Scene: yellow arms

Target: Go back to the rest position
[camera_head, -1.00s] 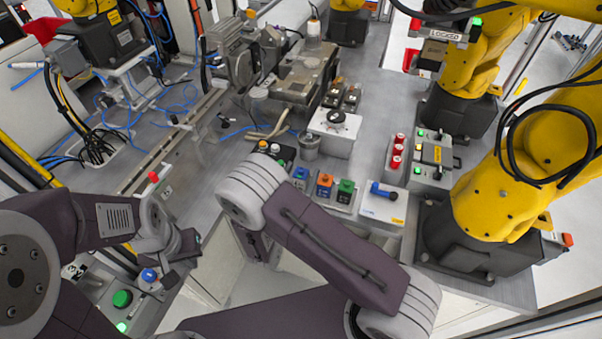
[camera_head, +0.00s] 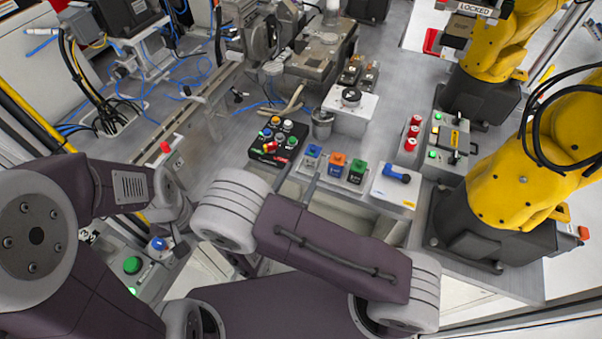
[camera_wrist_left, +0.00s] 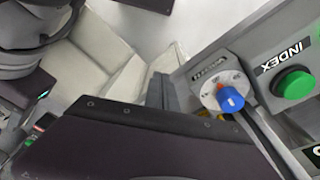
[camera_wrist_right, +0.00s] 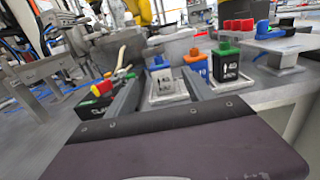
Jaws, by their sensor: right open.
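My right gripper (camera_head: 297,177) is open and empty, low at the table's front edge in the head view. In the right wrist view its two fingers (camera_wrist_right: 161,80) stand apart, pointing toward the blue-topped block (camera_wrist_right: 162,80), with nothing between them in grip. My left gripper (camera_head: 178,246) is folded low at the left, close to a panel with a blue knob (camera_head: 159,243) and a green button (camera_head: 132,265).
A black button box (camera_head: 278,143) sits beyond the right gripper. Orange (camera_head: 337,163) and green (camera_head: 357,171) blocks stand to its right, near a white box with a blue handle (camera_head: 393,183). Yellow robot arms (camera_head: 520,185) stand at the right. A gap opens below the table edge.

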